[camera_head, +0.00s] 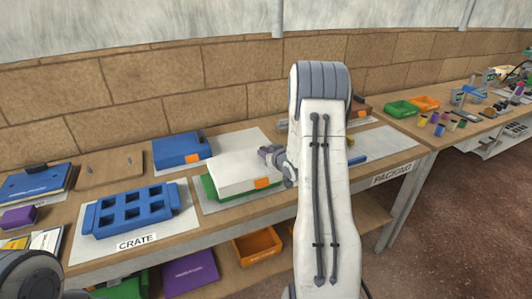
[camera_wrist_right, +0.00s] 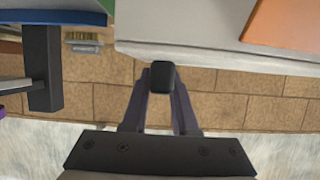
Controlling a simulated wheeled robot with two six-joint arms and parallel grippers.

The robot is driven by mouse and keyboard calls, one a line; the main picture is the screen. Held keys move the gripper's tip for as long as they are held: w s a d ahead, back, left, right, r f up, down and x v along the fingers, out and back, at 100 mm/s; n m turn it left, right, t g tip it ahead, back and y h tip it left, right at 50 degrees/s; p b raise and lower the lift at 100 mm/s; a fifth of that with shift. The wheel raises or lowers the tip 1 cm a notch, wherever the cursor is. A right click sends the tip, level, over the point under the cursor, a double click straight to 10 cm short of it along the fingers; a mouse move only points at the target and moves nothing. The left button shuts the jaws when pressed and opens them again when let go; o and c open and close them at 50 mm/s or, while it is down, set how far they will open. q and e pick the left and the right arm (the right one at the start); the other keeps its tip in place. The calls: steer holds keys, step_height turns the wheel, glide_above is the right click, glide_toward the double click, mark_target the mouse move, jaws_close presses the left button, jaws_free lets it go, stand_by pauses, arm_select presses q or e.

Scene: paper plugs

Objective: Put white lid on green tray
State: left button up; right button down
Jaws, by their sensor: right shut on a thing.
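The white lid (camera_head: 230,172), with an orange label on its front, is over the green tray (camera_head: 209,190). Green edges of the tray show below the lid at the left and along the front. I cannot tell whether the lid rests on the tray or hangs slightly above it. My right gripper (camera_head: 279,160) is at the lid's right end. In the right wrist view, its fingers (camera_wrist_right: 162,85) are shut on the lid's black knob (camera_wrist_right: 162,74), and the white lid (camera_wrist_right: 200,40) shows beyond. My left gripper is not in view.
A blue lidded box (camera_head: 178,149) stands behind and left of the tray. A blue crate (camera_head: 137,209) with several openings stands at the left, by a CRATE label. Green (camera_head: 401,108) and orange (camera_head: 424,103) bins are at the right. My right arm hides part of the bench.

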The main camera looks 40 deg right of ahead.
steer(key=c, duration=0.6)
jaws_free()
steer(key=shift+s, duration=0.1)
steer(key=v, duration=1)
steer(key=shift+b, duration=0.4)
steer(key=shift+s, duration=0.1)
